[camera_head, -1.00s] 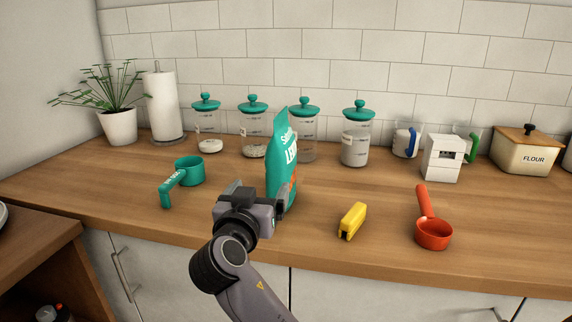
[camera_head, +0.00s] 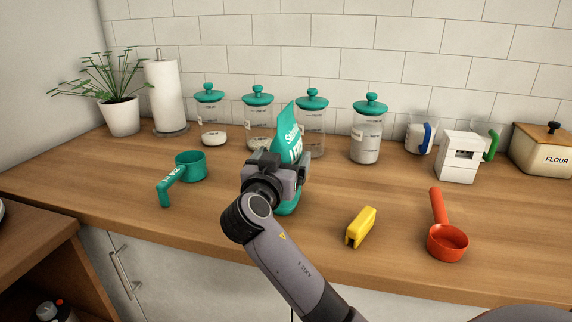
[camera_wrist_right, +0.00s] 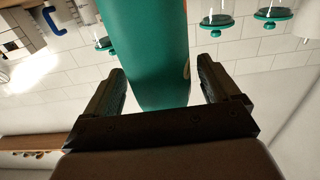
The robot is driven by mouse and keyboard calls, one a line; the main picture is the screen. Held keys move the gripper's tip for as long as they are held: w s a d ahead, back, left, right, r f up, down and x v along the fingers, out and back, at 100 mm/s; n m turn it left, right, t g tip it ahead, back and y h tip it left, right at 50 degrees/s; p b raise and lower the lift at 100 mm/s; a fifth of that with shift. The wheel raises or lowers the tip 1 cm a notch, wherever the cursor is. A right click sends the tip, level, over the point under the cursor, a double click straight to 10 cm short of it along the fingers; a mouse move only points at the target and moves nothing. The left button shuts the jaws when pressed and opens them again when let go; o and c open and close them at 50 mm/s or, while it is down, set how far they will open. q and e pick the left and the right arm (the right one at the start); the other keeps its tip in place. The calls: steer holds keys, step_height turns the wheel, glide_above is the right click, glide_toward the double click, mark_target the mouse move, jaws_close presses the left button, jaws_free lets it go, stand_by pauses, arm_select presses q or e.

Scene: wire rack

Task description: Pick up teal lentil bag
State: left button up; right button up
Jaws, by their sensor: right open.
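The teal lentil bag (camera_head: 286,143) stands on the wooden counter in the head view, with its lower front mostly hidden behind my right gripper (camera_head: 283,168). In the right wrist view the teal bag (camera_wrist_right: 146,50) lies between the two spread fingers of my right gripper (camera_wrist_right: 163,90). A gap shows between the bag and each finger, so the gripper is open around it. My left gripper is not in view.
A teal measuring cup (camera_head: 190,167) is left of the bag. A yellow stapler-like object (camera_head: 361,228) and a red scoop (camera_head: 447,241) lie to the right. Several teal-lidded jars, including one right of the bag (camera_head: 366,140), stand behind. The front left counter is clear.

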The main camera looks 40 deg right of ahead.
steer(key=shift+x, duration=0.85)
steer(key=c, duration=1.5)
steer(key=shift+r, duration=0.1)
